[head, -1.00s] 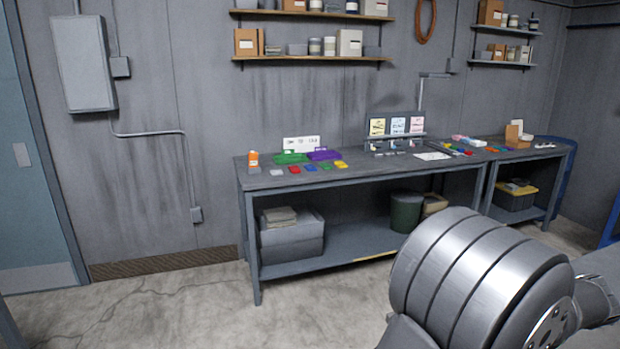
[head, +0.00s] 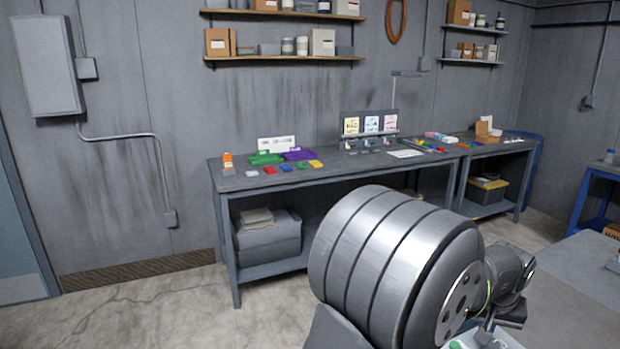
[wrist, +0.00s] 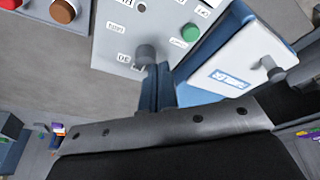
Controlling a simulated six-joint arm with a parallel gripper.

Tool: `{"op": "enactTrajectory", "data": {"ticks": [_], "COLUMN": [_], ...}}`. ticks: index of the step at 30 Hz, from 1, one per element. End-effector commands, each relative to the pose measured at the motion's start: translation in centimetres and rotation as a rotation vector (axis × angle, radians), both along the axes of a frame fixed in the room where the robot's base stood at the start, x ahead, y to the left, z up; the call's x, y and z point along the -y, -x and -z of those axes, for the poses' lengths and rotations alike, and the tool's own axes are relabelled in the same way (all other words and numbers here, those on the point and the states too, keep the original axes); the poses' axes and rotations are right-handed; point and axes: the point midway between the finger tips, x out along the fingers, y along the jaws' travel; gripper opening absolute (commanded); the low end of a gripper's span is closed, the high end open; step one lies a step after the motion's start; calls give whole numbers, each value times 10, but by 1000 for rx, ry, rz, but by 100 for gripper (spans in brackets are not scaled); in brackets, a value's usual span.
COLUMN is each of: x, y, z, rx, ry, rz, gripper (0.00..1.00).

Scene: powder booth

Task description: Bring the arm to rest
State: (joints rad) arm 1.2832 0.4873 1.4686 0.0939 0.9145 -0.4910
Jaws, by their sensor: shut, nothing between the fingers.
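My gripper (wrist: 157,90) shows in the wrist view as narrow dark fingers, shut and empty, beyond the metal bracket and dark body at the bottom. It points toward a light grey control panel (wrist: 112,38) with labels, a dark knob (wrist: 146,54) and a green button (wrist: 190,32). I cannot tell whether the fingertips touch the panel. In the head view my large grey arm joints fill the lower middle, and the hand end is partly cut off at the bottom edge.
A white and blue box (wrist: 232,62) with a knob sits beside the panel. In the head view a long workbench (head: 225,180) with coloured parts stands along the wall. A grey table (head: 575,275) lies at right.

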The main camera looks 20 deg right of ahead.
Motion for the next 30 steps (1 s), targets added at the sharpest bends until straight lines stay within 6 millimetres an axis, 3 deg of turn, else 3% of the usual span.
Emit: {"op": "enactTrajectory", "data": {"ticks": [13,22,24,28,30], "x": [-76,-73,-71,-72,-73], "y": [-14,-12,-13,-13,-12], "z": [-12,51,28,4,19], "rx": [-195,-188,-186,-186,-188], "ry": [-224,-219,-210,-212,-220], "rz": [-328,-315,-314,-314,-314], "gripper": [0,0,0,0,0]}}
